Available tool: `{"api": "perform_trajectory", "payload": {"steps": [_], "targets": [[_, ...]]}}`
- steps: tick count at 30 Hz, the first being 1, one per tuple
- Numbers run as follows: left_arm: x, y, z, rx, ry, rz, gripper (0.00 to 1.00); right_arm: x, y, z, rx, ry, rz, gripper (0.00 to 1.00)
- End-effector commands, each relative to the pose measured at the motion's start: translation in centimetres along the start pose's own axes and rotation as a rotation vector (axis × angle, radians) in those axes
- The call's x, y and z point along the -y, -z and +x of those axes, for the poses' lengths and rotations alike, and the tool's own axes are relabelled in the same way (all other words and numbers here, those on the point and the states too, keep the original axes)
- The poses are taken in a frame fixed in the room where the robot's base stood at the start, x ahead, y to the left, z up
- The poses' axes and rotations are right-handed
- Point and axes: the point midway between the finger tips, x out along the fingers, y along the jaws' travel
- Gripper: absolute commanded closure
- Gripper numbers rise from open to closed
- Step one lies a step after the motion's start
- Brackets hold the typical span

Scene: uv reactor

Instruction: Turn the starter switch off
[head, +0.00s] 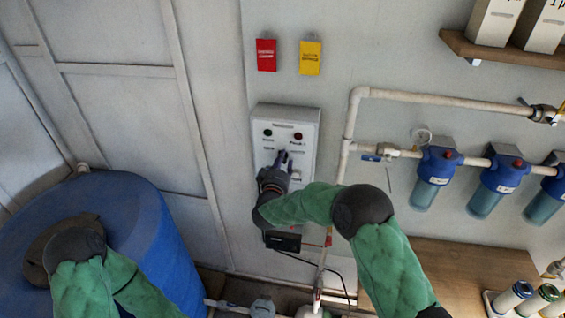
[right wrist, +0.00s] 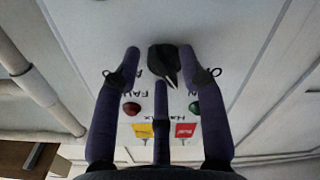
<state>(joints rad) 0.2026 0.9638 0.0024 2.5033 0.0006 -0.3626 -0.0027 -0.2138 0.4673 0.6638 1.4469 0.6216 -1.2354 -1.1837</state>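The starter switch is a black rotary knob (right wrist: 163,60) on the front of a white control box (head: 308,120) on the wall. Its pointed end is toward the lower right in the right wrist view. My right gripper (head: 283,158) is in front of the box and hides the knob in the head view. In the right wrist view its two side fingers (right wrist: 160,60) are apart on either side of the knob, and the third finger is below it. I cannot tell whether any finger touches it. My left gripper is out of view; only its arm shows at lower left.
A green lamp (head: 268,132) and a red lamp (head: 298,136) are on the box above the gripper. Red (head: 266,55) and yellow (head: 310,58) tags hang higher. White pipes (head: 430,98) and blue filters (head: 435,170) are to the right; a blue tank (head: 165,250) is at left.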

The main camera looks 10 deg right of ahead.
Motion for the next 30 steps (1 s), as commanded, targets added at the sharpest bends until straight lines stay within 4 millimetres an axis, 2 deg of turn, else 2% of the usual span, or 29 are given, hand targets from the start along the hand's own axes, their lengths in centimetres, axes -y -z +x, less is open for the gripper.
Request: {"api": "perform_trajectory", "payload": {"steps": [5,8,21,24,30], "targets": [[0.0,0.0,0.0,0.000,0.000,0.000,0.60,0.0,0.0,-0.2,0.000,0.000,0.001,0.59],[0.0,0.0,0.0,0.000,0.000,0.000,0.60,0.1,0.1,-1.1,-0.001,0.002,0.000,0.59],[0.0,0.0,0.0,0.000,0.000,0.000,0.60,0.1,0.1,-9.2,-0.002,0.002,0.000,0.59],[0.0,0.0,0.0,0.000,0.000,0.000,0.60,0.1,0.1,-10.5,-0.001,0.003,0.000,0.59],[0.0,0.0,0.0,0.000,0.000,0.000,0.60,0.1,0.0,-11.9,0.000,0.001,-0.001,0.59]]}}
